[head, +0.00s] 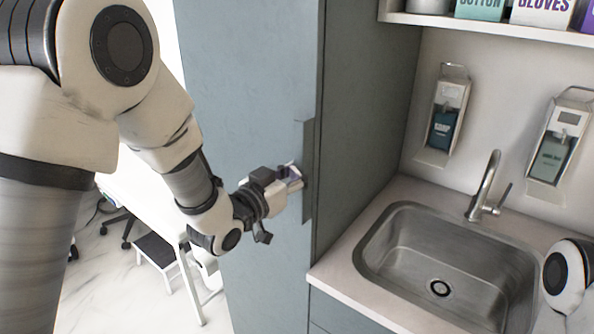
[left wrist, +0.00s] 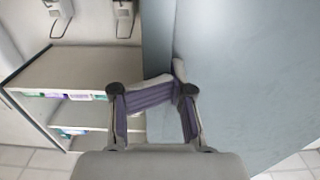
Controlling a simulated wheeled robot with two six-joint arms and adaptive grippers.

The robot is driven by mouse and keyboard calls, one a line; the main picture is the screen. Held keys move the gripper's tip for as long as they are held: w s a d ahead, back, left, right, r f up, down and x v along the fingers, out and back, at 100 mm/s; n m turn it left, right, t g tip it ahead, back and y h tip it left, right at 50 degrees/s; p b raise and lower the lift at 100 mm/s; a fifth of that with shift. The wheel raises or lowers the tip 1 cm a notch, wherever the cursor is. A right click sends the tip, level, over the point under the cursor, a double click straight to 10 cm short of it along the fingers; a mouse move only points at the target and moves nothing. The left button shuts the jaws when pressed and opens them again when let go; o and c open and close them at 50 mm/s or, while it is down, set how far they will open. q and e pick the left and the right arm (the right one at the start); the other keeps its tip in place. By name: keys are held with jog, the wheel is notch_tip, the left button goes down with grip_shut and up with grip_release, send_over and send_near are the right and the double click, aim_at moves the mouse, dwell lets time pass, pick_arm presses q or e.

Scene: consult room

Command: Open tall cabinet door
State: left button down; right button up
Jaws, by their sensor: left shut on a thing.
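The tall cabinet door (head: 245,90) is a blue-grey panel left of the sink. It also fills the right of the left wrist view (left wrist: 250,75). A long upright grip strip (head: 308,150) runs along its right edge. My left gripper (head: 294,180) is at this edge, with its fingertips closed on the door's handle edge. In the left wrist view the purple-padded fingers (left wrist: 165,88) meet at the panel's edge. The door looks flush or nearly flush with the cabinet side (head: 365,100); I cannot tell whether there is a gap. My right gripper is out of view.
A counter (head: 345,283) with a steel sink (head: 440,250) and tap (head: 485,185) stands right of the cabinet. Two dispensers (head: 447,115) (head: 556,140) hang above it. A shelf (head: 490,27) holds boxes.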

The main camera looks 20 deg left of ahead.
pick_arm(q)
jog(key=c, duration=1)
grip_release()
jog(key=shift+d, duration=0.1)
jog(key=shift+c, duration=0.2)
jog(key=b+v, duration=0.1)
jog(key=v, duration=0.8)
jog(key=shift+b, duration=0.35)
